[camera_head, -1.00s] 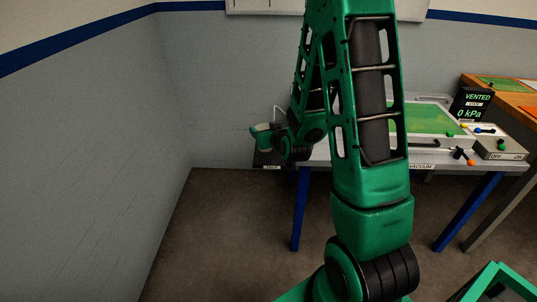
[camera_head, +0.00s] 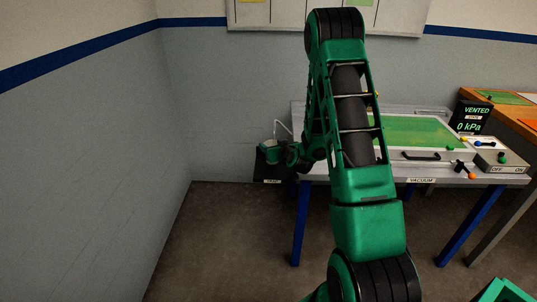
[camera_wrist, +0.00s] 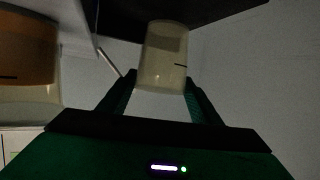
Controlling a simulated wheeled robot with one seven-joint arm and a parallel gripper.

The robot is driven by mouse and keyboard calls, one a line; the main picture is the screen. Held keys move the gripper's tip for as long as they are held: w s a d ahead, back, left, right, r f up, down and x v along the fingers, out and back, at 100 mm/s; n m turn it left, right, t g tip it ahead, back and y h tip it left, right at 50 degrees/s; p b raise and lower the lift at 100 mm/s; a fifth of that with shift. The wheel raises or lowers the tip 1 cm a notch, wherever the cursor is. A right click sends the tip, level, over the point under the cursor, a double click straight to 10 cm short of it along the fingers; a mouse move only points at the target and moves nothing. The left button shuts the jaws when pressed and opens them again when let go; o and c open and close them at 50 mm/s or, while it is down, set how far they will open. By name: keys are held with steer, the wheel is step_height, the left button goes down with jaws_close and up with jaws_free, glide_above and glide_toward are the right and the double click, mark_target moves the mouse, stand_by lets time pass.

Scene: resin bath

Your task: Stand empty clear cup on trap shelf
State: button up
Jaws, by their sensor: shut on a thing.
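The clear cup (camera_wrist: 165,58) is held between the fingers of my gripper (camera_wrist: 160,95) in the wrist view, where it looks empty and has a short dark mark on its side. That view appears upside down. In the head view my gripper (camera_head: 277,153) and the small cup are over the dark trap shelf (camera_head: 264,172), left of the vacuum table. The dark shelf surface (camera_wrist: 215,10) also fills the top of the wrist view, close to the cup's base. I cannot tell whether they touch.
A vessel with amber contents (camera_wrist: 28,50) stands close on the left in the wrist view. A thin pale tube (camera_head: 284,127) rises behind my gripper. The vacuum table (camera_head: 420,178) with its green-topped chamber (camera_head: 415,132) is to the right. A grey wall (camera_head: 90,150) bounds the left.

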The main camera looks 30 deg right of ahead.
steer(key=shift+f, duration=1.45)
steer(key=shift+f, duration=0.1)
steer(key=o, duration=1.1)
steer(key=shift+c, duration=0.2)
